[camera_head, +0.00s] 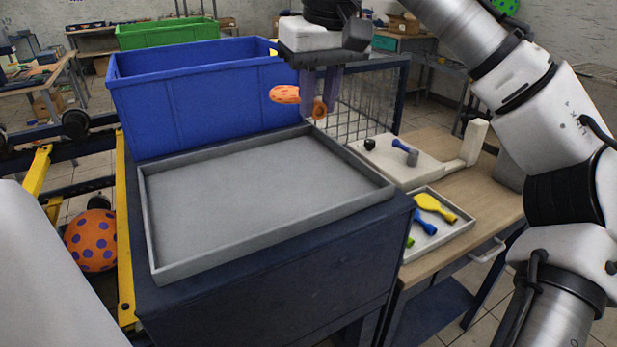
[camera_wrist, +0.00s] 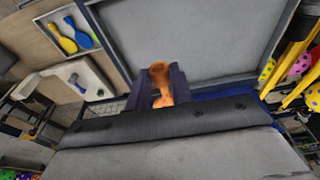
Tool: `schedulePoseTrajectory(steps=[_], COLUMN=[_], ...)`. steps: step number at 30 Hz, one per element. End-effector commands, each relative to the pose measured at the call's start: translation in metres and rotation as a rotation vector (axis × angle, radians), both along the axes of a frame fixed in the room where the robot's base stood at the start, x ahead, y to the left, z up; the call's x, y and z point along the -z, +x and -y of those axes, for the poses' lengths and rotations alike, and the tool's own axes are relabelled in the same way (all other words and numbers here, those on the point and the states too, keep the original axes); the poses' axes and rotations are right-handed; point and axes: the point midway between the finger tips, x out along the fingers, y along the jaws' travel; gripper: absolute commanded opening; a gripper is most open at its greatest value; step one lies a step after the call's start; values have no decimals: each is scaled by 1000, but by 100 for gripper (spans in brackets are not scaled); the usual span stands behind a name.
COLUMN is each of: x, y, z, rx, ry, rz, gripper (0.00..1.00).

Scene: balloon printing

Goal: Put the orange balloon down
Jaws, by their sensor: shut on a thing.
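The orange balloon (camera_head: 285,94) is uninflated, with pale spots on its body. My gripper (camera_head: 320,105) is shut on it near its open neck, and the body sticks out to the left. My gripper holds it in the air over the back right part of the grey tray, near the blue crate's right end. In the wrist view the orange balloon (camera_wrist: 160,82) shows between the two dark fingers, its open mouth toward the tray. Part of it is hidden by the fingers.
The grey tray (camera_head: 265,190) is empty, with a low rim. A tall blue crate (camera_head: 205,105) stands behind it. At right, a small tray (camera_head: 440,243) holds yellow and blue balloons beside a white board (camera_head: 425,172). An inflated orange balloon (camera_head: 92,240) with purple spots is at left.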

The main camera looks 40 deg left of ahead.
Motion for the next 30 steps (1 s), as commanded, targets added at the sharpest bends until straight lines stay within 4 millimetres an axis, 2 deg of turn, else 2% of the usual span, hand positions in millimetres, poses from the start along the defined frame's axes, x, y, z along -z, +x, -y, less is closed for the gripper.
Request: schedulePoseTrajectory(steps=[1, 9, 17, 24, 30], x=[17, 75, 96, 126, 128], y=[0, 0, 0, 0, 0], z=[0, 1, 0, 0, 0], rx=[-3, 3, 3, 3, 3], ry=[1, 0, 0, 2, 2], rz=[-5, 0, 0, 1, 1], gripper=[4, 4, 4, 4, 4])
